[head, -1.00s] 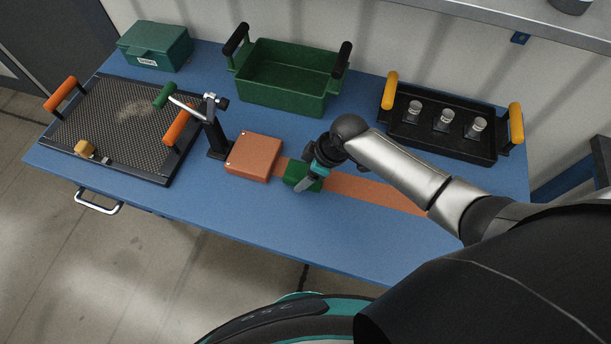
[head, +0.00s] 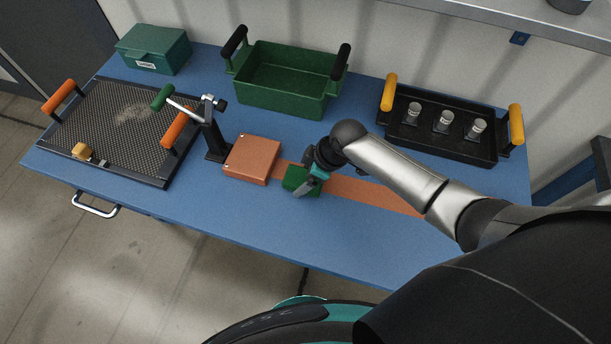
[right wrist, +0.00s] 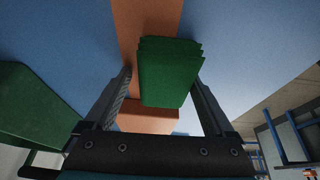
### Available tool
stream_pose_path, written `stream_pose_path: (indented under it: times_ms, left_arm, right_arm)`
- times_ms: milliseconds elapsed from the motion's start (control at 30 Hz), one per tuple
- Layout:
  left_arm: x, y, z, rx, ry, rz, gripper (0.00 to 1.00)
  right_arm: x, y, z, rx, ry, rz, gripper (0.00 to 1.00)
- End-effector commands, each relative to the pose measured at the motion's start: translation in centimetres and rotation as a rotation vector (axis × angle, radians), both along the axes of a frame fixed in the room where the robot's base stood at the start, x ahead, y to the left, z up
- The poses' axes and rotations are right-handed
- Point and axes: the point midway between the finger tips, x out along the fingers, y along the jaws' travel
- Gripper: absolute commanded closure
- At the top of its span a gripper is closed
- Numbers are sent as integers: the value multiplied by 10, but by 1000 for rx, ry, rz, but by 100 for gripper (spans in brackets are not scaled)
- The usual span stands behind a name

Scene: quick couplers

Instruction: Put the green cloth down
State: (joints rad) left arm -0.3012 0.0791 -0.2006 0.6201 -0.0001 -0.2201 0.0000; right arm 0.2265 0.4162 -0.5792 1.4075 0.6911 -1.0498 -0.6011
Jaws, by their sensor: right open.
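The green cloth (head: 296,179) is a small folded block on the orange strip at the middle of the blue table. My right gripper (head: 304,187) is right at it, pointing down and partly hiding it in the head view. In the right wrist view the folded cloth (right wrist: 168,75) lies between the two spread fingers of my right gripper (right wrist: 163,95), with a narrow gap beside it. The gripper is open. My left gripper is not in view.
An orange block (head: 252,158) and a clamp stand (head: 215,140) are left of the cloth. Behind are a green handled bin (head: 285,100) and a black tray (head: 440,145) with yellow handles. A mesh tray (head: 110,130) lies left. The front of the blue table (head: 260,225) is clear.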

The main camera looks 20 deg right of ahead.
Motion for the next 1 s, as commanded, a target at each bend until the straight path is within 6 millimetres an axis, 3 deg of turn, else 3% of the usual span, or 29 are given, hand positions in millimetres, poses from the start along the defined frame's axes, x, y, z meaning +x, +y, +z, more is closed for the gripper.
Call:
stream_pose_path:
  times_ms: [33, 367, 1000]
  left_arm:
    - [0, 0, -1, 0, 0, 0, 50]
    - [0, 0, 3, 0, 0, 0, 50]
    - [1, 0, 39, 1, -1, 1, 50]
  right_arm:
    - [-12, 5, -10, 2, 27, 6, 0]
    - [-12, 6, -5, 6, 30, 5, 0]
    - [-30, -31, 100, 2, 19, 5, 0]
